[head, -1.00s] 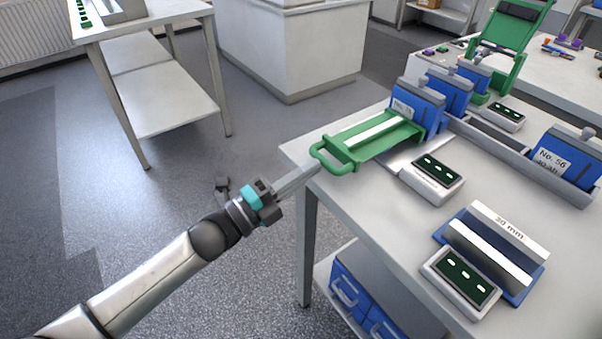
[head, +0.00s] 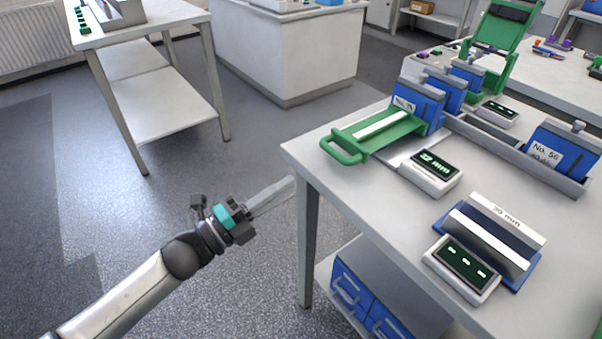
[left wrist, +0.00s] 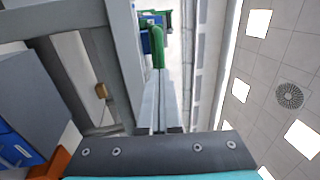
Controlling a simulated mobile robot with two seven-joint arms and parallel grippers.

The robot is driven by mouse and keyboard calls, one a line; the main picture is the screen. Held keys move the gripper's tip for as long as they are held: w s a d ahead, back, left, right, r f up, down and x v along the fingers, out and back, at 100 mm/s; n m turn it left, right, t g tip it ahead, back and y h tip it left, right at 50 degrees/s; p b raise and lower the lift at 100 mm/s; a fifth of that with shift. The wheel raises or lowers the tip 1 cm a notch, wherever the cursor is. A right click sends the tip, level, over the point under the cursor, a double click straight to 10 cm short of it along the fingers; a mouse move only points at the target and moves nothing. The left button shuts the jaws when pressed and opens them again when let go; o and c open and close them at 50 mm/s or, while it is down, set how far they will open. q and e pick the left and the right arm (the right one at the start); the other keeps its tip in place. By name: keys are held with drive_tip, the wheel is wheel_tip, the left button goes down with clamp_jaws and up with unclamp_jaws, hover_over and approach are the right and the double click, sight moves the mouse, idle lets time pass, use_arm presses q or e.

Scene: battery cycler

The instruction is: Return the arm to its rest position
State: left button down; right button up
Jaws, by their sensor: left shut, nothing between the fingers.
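My left gripper (head: 290,184) is shut and empty, its long grey fingers pointing toward the table's left edge. It is over the floor, just short of the table (head: 312,163) and apart from the green handle. The green tray (head: 382,137) with the loop handle lies on the table corner against a blue block (head: 418,105). In the left wrist view, the closed fingers of my left gripper (left wrist: 160,105) reach up toward the green handle (left wrist: 157,58). My right gripper is not in view.
A small display (head: 432,172) reads a number beside the tray. Another display (head: 463,268) and a "30 mm" blue-grey block (head: 490,240) stand nearer. Blue drawers (head: 358,295) sit under the table. A second table (head: 150,27) stands at back left. Open floor (head: 110,215) lies around my arm.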

use_arm(q)
drive_tip(key=s+a+f+n+y, duration=0.2)
drive_tip(key=a+f+n+y, duration=0.35)
drive_tip(key=f, duration=0.45)
drive_tip(key=s+a+f+n+y, duration=0.35)
drive_tip(key=a+f+n, duration=0.3)
drive_tip(key=f, duration=0.45)
drive_tip(key=s+a+f+n+y, duration=0.2)
drive_tip(key=a+f+n+y, duration=0.35)
drive_tip(key=f, duration=0.45)
drive_tip(key=s+f+n+g, duration=0.3)
drive_tip(key=s+f, duration=0.2)
drive_tip(key=s, duration=0.4)
drive_tip(key=s+a+f+n+g+y, duration=0.1)
drive_tip(key=s+f+n+g, duration=0.2)
drive_tip(key=s+f, duration=0.3)
drive_tip(key=s+a+f+n+g+y, duration=0.1)
drive_tip(key=s+f+n+g, duration=0.2)
drive_tip(key=s, duration=1)
wheel_tip(320, 180, down, 3)
drive_tip(key=shift+s+f+g, duration=0.15)
drive_tip(key=shift+s+g, duration=0.15)
drive_tip(key=shift+s, duration=0.1)
drive_tip(key=shift+w, duration=0.1)
